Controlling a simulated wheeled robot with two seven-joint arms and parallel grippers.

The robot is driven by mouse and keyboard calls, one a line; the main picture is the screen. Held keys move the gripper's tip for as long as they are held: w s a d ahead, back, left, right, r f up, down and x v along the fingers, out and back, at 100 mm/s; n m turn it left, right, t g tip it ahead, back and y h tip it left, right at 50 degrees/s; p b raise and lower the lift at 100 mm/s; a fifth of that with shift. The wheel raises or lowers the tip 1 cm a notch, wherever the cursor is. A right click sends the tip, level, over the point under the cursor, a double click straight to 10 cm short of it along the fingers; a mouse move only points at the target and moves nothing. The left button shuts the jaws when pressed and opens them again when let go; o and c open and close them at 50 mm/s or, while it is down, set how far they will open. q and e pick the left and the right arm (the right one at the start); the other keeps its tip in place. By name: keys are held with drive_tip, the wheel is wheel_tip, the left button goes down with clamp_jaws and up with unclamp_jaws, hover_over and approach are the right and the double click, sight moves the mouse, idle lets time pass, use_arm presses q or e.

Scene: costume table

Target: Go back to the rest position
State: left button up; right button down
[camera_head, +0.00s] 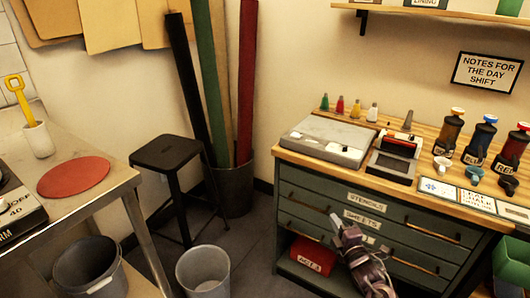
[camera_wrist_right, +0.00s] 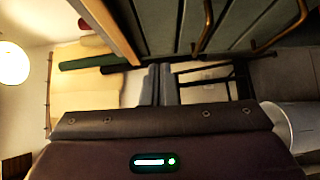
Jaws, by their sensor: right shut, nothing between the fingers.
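My right gripper (camera_head: 335,217) is in front of the green drawer cabinet (camera_head: 310,205), at the height of its lower drawers. Its arm comes up from the bottom of the head view. In the right wrist view its two grey fingers (camera_wrist_right: 160,70) are together, with nothing held. A gap to the cabinet cannot be judged exactly. My left gripper is in neither view.
The cabinet's wooden top holds a grey flat case (camera_head: 325,138), a red and black device (camera_head: 394,155) and several bottles. Its drawer handles stick out. A black stool (camera_head: 167,153), a grey bin (camera_head: 203,272) and a metal table (camera_head: 75,193) stand to the left.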

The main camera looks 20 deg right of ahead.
drive_tip(key=s+a+f+m+g, duration=0.45)
drive_tip(key=s+f, duration=0.35)
drive_tip(key=f, duration=0.2)
drive_tip(key=s+a+f+m+g, duration=0.45)
drive_tip(key=s+f, duration=0.25)
drive_tip(key=f, duration=0.4)
drive_tip(key=s+a+f+m+g, duration=0.3)
drive_tip(key=s+a+f+g, duration=0.15)
drive_tip(key=s+f, duration=0.45)
drive_tip(key=s+a+f+m+g+y, duration=0.1)
drive_tip(key=s+a+f+m+g, duration=0.2)
drive_tip(key=s+a+f, duration=0.4)
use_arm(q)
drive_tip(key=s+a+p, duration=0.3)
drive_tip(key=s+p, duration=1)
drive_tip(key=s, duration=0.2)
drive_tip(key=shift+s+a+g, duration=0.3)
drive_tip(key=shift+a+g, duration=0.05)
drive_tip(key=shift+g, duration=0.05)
use_arm(e)
drive_tip(key=s+d+r, duration=0.1)
drive_tip(key=s+d, duration=0.1)
drive_tip(key=s, duration=0.6)
drive_tip(key=s+d+r, duration=0.1)
drive_tip(key=s+d, duration=0.2)
drive_tip(key=s, duration=0.6)
